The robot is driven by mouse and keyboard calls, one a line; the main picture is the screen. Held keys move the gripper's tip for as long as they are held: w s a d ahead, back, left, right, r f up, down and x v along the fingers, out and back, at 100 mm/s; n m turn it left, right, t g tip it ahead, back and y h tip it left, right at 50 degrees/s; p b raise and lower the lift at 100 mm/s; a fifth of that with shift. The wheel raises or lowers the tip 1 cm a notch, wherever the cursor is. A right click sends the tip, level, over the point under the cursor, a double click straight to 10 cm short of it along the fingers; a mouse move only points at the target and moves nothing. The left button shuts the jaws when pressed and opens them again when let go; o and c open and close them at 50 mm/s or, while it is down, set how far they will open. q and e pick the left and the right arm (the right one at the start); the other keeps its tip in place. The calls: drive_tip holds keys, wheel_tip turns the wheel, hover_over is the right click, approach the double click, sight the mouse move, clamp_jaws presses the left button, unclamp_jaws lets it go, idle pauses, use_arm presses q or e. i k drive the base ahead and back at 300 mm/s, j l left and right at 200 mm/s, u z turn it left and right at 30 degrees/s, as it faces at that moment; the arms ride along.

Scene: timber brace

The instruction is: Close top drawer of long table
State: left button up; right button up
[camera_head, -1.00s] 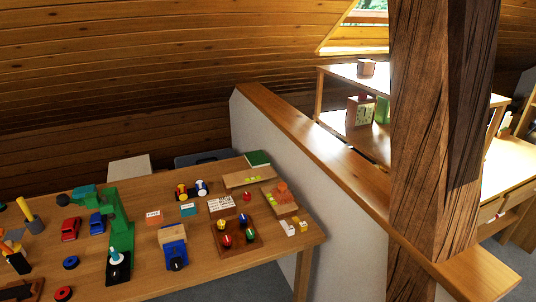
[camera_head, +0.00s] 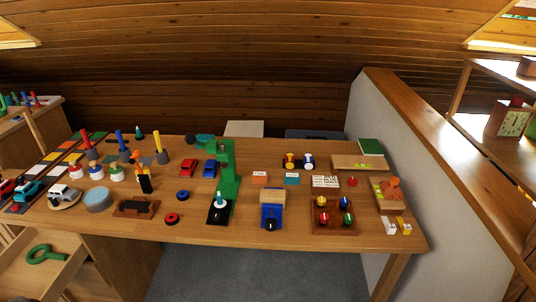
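The long table (camera_head: 300,239) runs across the view, its wooden top covered with toys. At the lower left, a wooden drawer (camera_head: 70,270) stands pulled out below the tabletop. A green ring-shaped object with a handle (camera_head: 42,259) lies inside it. The drawer's near end is cut off by the bottom of the view, so its front and handle are hidden. Neither of my grippers is in view.
A low wall with a wooden cap (camera_head: 440,150) stands at the table's right end. Shelves (camera_head: 490,105) are beyond it. Another table (camera_head: 25,115) stands at the far left. Grey floor (camera_head: 260,275) is open under the table.

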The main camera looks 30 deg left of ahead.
sight(46, 280)
drive_tip(key=u, duration=2.55)
